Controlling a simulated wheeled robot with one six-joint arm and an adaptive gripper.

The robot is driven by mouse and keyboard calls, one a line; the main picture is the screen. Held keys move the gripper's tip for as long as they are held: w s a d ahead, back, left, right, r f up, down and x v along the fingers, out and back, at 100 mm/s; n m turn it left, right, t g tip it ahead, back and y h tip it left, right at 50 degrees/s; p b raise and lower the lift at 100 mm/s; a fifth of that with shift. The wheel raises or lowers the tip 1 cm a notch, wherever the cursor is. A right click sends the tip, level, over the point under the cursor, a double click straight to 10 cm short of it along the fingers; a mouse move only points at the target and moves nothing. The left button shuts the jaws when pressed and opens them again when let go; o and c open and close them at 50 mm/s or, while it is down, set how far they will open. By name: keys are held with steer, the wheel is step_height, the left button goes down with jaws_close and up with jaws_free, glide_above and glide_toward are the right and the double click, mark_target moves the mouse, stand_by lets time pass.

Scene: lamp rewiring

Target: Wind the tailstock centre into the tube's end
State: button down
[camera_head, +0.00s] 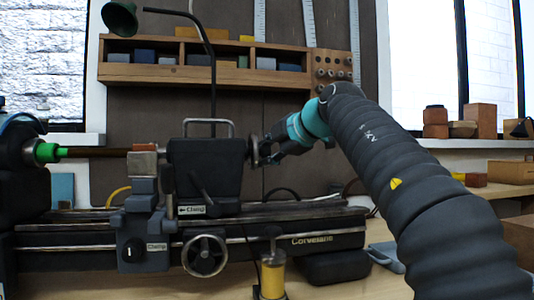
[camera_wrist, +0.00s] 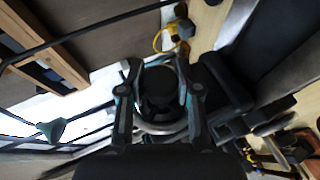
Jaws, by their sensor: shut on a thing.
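The dark tube (camera_head: 95,152) runs level from the green-collared chuck (camera_head: 47,152) at left to the rest with the brown top block (camera_head: 144,148). Its right end is hidden there, and I cannot see whether the centre touches it. The black tailstock (camera_head: 205,168) stands on the bed right of the rest, with a lever on its front and a "Clamp" label. Its handwheel (camera_head: 255,151) is at its right end. My gripper (camera_head: 268,152) is shut on the handwheel from the right. In the wrist view the fingers (camera_wrist: 160,92) lie either side of the dark round wheel.
The lathe bed (camera_head: 300,237) has a front crank wheel (camera_head: 205,254). A yellow oiler (camera_head: 272,278) stands before it. A green lamp (camera_head: 121,18) on a curved neck rises behind. A wall shelf (camera_head: 200,73) holds small blocks. Boxes sit on the sill at right.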

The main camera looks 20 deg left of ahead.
stand_by(0.4)
steer(key=c, duration=0.8)
jaws_free()
steer(key=v, duration=1.2)
steer(key=shift+f, duration=0.1)
